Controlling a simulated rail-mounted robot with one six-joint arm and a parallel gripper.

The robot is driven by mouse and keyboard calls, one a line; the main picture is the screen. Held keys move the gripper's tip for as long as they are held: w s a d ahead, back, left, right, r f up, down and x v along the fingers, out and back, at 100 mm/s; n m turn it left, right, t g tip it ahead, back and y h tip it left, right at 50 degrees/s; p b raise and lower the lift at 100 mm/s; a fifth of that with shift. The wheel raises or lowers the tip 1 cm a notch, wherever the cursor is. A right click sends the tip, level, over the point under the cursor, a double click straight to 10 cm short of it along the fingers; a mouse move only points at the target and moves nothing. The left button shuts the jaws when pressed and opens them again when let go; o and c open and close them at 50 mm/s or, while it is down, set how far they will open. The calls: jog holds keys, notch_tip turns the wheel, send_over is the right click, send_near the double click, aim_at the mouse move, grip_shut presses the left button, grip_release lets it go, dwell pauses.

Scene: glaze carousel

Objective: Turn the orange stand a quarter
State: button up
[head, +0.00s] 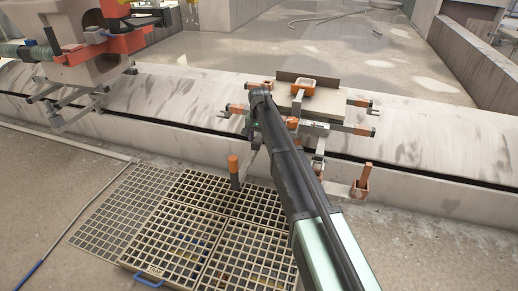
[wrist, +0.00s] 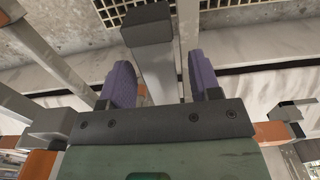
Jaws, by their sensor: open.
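The orange stand (head: 362,130) is in the middle of the head view, over the pale ledge. It has grey arms with orange ends and a flat top plate. My arm crosses in front of it and hides part of its left side. In the wrist view my gripper (wrist: 160,68) is open, with a purple pad on each side. A grey bar (wrist: 156,72) with a dark block at its end lies between the pads, with a gap visible at least on the right. I cannot tell whether the left pad touches it. The fingertips are hidden in the head view.
A similar frame (head: 72,92) bearing a large beige and orange piece stands at the left. A dark slot (head: 180,121) runs along the ledge (head: 165,90). Floor gratings (head: 130,205) with a blue handle (head: 148,281) lie below. Wet open floor stretches behind.

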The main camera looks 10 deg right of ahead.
jog(key=shift+f, duration=0.15)
grip_shut()
jog(key=shift+s, duration=0.1)
